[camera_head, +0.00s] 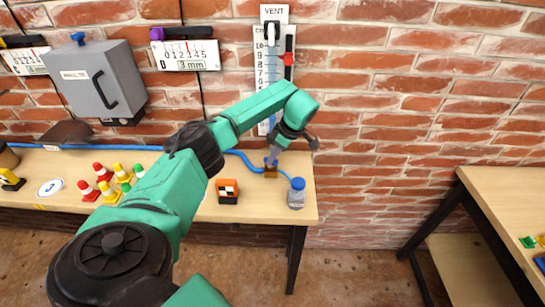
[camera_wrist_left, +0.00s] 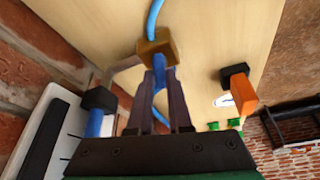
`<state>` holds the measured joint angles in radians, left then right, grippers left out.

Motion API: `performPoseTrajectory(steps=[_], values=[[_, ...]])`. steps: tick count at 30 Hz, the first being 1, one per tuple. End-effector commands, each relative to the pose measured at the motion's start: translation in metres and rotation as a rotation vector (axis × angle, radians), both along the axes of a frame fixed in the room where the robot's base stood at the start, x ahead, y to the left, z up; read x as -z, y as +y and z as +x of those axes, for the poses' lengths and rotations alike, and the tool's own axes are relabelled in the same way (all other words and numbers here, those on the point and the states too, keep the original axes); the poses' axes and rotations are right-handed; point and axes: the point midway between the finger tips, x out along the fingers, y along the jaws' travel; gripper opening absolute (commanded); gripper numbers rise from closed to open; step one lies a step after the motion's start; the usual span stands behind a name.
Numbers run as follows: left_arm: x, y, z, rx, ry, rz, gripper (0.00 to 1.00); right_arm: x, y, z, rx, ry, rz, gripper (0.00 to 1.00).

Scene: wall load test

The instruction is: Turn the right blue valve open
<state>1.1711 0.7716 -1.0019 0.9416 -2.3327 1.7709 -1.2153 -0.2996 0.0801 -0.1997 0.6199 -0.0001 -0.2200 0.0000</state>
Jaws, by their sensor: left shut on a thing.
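A small brass valve block (camera_head: 271,172) sits at the right part of the wooden table, below the vent gauge, with blue hose at it. In the left wrist view the brass block (camera_wrist_left: 156,47) is large, and a blue handle (camera_wrist_left: 159,76) sticks out of it toward me. My left gripper (camera_head: 273,156) reaches down to the valve. It also shows in the left wrist view (camera_wrist_left: 160,82), its two dark fingers shut on the blue handle, one on each side. The fingers partly hide the handle, and its turn angle is hard to tell. My right gripper is not in view.
The vent gauge (camera_head: 270,60) stands on the brick wall close behind the gripper. An orange-and-black block (camera_head: 227,190) and a blue-capped bottle (camera_head: 297,192) stand near the valve. Small cones (camera_head: 103,172) are left. A second table (camera_head: 510,190) stands right, beyond a gap.

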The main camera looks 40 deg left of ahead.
Motion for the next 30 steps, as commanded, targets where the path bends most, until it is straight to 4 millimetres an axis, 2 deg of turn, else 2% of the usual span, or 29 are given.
performPoseTrajectory(steps=[12, 30], values=[[-0.0011, 0.0012, 0.0028, -0.273, -0.005, 0.001, 0.00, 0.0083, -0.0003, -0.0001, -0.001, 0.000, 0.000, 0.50], [-0.0018, 0.0013, 0.0031, -0.343, -0.006, -0.001, 0.00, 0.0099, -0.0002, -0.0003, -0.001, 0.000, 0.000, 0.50]])
